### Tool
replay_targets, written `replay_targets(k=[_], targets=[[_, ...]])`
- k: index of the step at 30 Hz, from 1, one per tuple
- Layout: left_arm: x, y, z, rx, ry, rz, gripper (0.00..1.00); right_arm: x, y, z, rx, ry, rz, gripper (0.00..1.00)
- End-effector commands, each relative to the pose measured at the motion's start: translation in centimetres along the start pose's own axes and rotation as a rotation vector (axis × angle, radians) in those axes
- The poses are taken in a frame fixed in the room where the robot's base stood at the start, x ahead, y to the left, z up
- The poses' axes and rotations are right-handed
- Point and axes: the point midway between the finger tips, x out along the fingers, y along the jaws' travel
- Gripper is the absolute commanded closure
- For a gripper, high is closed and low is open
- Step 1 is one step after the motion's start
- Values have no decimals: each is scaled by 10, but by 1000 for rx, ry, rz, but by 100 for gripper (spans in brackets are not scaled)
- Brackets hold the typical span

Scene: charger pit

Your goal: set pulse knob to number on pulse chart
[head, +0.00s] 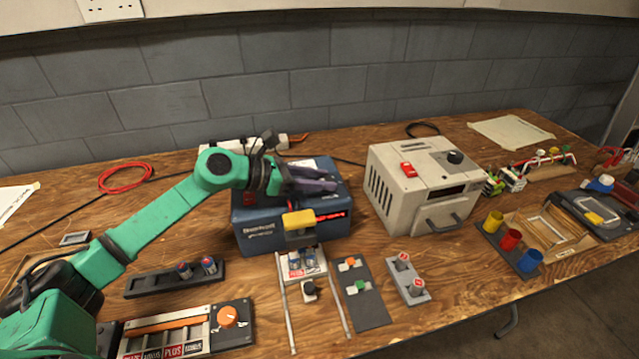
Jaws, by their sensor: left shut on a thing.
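My left gripper (325,184) reaches in from the left, over the top of the blue box (262,238). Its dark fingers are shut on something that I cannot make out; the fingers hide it. A black knob (455,157) sits on top of the white box (395,190) to the right, apart from my gripper. An orange knob (228,316) is on a panel at the front left. I cannot tell which knob is the pulse knob. A pale sheet (508,132) lies at the back right, its print too small to read. My right gripper is not in view.
A yellow block (299,219) is at the blue box's front. A red cable (125,177) lies back left. A dark tray (150,287) holds small cylinders. Switch plates (366,305) lie in front of the boxes. Yellow, red and blue cups (510,240) stand at right.

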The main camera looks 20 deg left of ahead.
Motion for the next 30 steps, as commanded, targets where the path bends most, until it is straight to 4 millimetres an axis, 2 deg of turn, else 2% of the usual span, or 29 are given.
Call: replay_targets(k=[1,3,9,21,30], targets=[[3,1,-4,9,-4,-20,100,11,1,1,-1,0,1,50],[3,2,-4,25,-5,-60,100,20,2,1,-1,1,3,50],[2,4,-2,85,-6,-201,100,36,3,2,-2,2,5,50],[3,7,1,195,-3,-471,100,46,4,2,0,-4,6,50],[3,8,1,236,-1,-565,100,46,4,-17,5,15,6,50]])
